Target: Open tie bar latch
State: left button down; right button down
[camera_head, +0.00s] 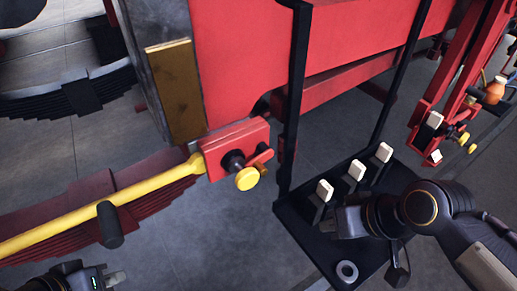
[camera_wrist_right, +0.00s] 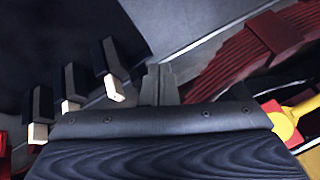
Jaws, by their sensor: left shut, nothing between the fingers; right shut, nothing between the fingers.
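The yellow tie bar (camera_head: 110,208) runs from the lower left up to a red block (camera_head: 236,148) beside the red frame. A dark pivot, a small red lever (camera_head: 262,157) and a round yellow knob (camera_head: 247,179) sit on this block; I take these as the latch. My left gripper (camera_head: 112,279) is at the bottom left, below the bar and apart from it, shut and partly cut off. My right gripper (camera_head: 338,222) is shut and empty over the black tray, right of the latch. The right wrist view shows its fingers (camera_wrist_right: 159,85) and the yellow bar end (camera_wrist_right: 284,124).
The black tray (camera_head: 308,247) carries several dark pieces with white tips (camera_head: 356,170) and a grey ring (camera_head: 347,271). Black uprights (camera_head: 296,100) stand between latch and tray. A dark handle (camera_head: 110,225) sticks out near the bar. Another red assembly with yellow knobs (camera_head: 463,138) is at right.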

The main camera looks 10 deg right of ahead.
jog(key=w+a+r+n+g+p, duration=0.1)
jog(key=w+a+r+n+g, duration=0.1)
jog(key=w+r+n, duration=0.35)
jog(key=w+a+r+n+g, duration=0.1)
jog(key=w+r+n, duration=0.1)
jog(key=r+n, duration=0.55)
notch_tip(320, 180, up, 12)
jog(key=r+n+g+h, duration=0.1)
jog(key=n+g, duration=0.2)
jog(key=n, duration=0.6)
send_over(260, 168)
jog(key=w+d, duration=0.1)
jog(key=d, duration=0.2)
jog(key=shift+a+f+p, duration=0.1)
jog(key=shift+f+p, duration=0.15)
jog(key=shift+p, duration=0.15)
jog(key=x, duration=0.8)
jog(key=d+x, duration=0.1)
jog(key=x, duration=0.4)
jog(key=shift+f, duration=0.55)
